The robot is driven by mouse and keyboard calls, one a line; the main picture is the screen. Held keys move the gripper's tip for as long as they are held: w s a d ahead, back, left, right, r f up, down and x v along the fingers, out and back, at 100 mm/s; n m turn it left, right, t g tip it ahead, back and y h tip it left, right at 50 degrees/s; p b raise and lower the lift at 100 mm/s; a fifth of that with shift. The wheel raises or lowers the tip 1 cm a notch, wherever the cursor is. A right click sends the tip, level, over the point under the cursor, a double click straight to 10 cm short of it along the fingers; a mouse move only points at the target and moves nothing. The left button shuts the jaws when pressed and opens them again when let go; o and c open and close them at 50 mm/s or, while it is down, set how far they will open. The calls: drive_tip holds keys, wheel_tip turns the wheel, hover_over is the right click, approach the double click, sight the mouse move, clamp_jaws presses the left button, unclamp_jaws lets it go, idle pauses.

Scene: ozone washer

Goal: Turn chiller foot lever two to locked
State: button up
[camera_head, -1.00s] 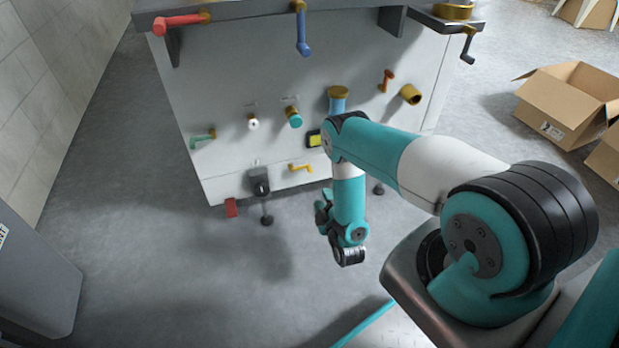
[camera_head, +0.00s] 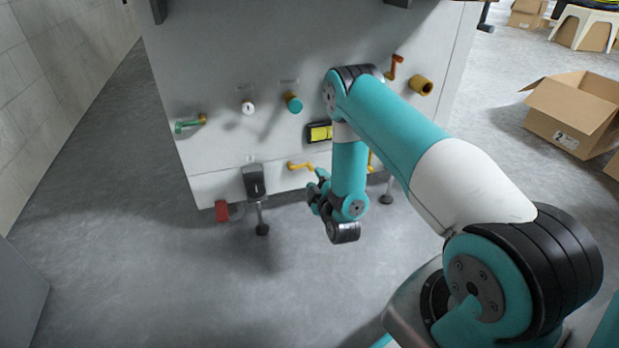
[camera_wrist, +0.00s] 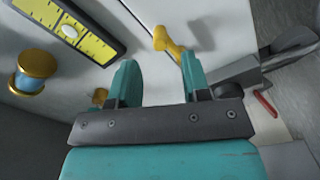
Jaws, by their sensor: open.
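Two yellow levers sit low on the white cabinet front. One (camera_head: 300,165) is left of my gripper; the other (camera_head: 371,160) is mostly hidden behind my arm. I cannot tell which is lever two, as no readable label shows. In the wrist view a yellow lever (camera_wrist: 170,43) lies beyond the fingertips, near the right finger, with its narrow end running behind that finger. A second yellow piece (camera_wrist: 99,97) shows just left of the left finger. My gripper (camera_wrist: 158,70) is open with nothing held. In the head view my gripper (camera_head: 318,190) hangs before the cabinet's lower edge.
A black pedal-like box (camera_head: 255,181) and a red block (camera_head: 221,210) are at the lower left of the cabinet. A yellow gauge (camera_head: 321,133), teal knob (camera_head: 293,102) and brass tube (camera_head: 422,85) sit above. Cardboard boxes (camera_head: 574,113) stand right. Floor at left is clear.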

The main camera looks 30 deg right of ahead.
sight(310, 165)
drive_tip(key=b+x, duration=0.2)
drive_tip(key=x, duration=0.4)
drive_tip(key=shift+f, duration=0.15)
drive_tip(key=shift+w, duration=0.35)
drive_tip(key=shift+d+r, duration=0.1)
drive_tip(key=shift+r, duration=0.1)
drive_tip(key=c, duration=0.7)
